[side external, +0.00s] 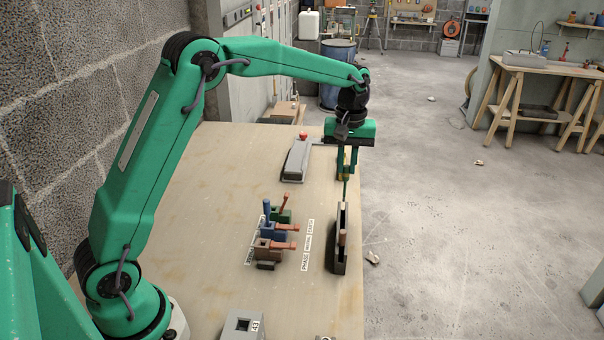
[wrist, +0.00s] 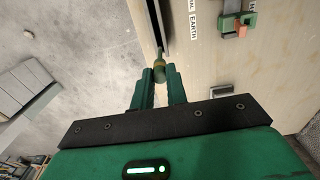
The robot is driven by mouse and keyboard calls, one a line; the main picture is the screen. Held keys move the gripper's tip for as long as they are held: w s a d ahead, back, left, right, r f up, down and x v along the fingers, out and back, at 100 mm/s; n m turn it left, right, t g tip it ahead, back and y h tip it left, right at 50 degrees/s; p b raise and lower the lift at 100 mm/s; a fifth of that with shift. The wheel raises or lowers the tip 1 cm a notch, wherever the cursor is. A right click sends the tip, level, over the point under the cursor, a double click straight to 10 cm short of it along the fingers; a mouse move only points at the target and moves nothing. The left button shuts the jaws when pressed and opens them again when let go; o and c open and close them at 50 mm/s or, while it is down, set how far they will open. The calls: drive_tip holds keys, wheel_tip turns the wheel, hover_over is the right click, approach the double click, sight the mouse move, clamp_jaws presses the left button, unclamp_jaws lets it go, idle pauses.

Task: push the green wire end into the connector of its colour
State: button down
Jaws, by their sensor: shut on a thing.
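My gripper (side external: 345,177) is shut on the green wire end (side external: 345,190) and holds it upright over the far end of a narrow dark rack. In the wrist view the green wire end (wrist: 159,62) shows a yellowish band between my fingertips. The green connector (side external: 283,215) stands on the bench to the left, its orange lever raised. It shows partly in the wrist view (wrist: 234,24) at the top right. Whether the wire end's lower tip is clear of the rack is hard to tell.
The blue connector (side external: 274,232) has a blue piece (side external: 267,208) standing in it. The brown connector (side external: 266,250) is nearer. Both have orange levers lying rightward. The dark rack (side external: 340,262) holds a brown piece (side external: 342,238). A grey box (side external: 297,160) lies behind.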

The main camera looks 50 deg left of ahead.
wheel_tip(320, 180, up, 6)
drive_tip(key=shift+f, duration=0.15)
drive_tip(key=shift+s+a+r, duration=0.1)
drive_tip(key=shift+a+r, duration=0.1)
drive_tip(key=shift+r, duration=0.05)
drive_tip(key=s+a+n, duration=0.9)
drive_tip(key=s+a, duration=0.4)
drive_tip(key=shift+w+d+f, duration=0.1)
drive_tip(key=shift+f, duration=1.2)
drive_tip(key=shift+d+f, duration=0.1)
drive_tip(key=shift+f, duration=1.2)
drive_tip(key=shift+f, duration=0.1)
drive_tip(key=shift+f, duration=1.85)
drive_tip(key=shift+f, duration=2)
